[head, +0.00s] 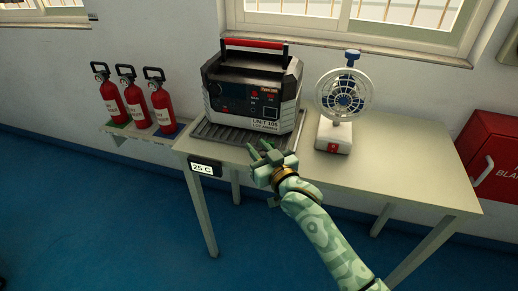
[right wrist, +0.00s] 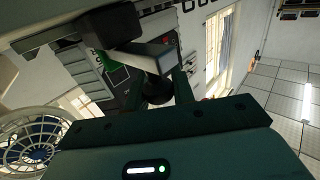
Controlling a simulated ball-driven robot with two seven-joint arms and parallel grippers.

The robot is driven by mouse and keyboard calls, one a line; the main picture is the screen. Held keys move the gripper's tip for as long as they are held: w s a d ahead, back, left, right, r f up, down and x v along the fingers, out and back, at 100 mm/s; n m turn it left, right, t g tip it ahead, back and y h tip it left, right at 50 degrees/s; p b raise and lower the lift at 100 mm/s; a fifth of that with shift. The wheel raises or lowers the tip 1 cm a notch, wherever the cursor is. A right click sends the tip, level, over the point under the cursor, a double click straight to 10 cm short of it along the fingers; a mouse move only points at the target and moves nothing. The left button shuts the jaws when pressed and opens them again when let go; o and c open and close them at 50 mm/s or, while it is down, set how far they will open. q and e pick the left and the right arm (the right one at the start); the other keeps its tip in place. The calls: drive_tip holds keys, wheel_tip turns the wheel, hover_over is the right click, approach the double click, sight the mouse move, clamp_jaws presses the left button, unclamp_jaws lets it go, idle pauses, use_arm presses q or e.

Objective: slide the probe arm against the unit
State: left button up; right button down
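The unit (head: 252,92), a grey and black box with a red top handle and "UNIT 105" on its front, stands on a dark ribbed tray (head: 212,133) on the table. My right gripper (head: 262,150) is just in front of the unit's lower front, with its fingers apart. In the right wrist view, a dark round knob (right wrist: 157,89) shows between the fingers. Beyond it is a pale bar (right wrist: 146,55) with a black block, probably the probe arm; I cannot tell whether it touches the unit. In the head view my gripper largely hides this spot. My left gripper is not in view.
A white fan (head: 343,95) stands on the table right of the unit. A "25 C" display (head: 205,168) hangs at the table's front edge. Several red extinguishers (head: 134,98) stand on a shelf at left. A red cabinet (head: 493,155) is at right. The table's right part is clear.

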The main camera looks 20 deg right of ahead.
drive_tip(key=w+d, duration=0.1)
drive_tip(key=w, duration=0.1)
drive_tip(key=w+d, duration=0.1)
drive_tip(key=w, duration=0.1)
drive_tip(key=w+d, duration=0.2)
drive_tip(key=shift+d, duration=0.1)
drive_tip(key=c, duration=1.2)
unclamp_jaws()
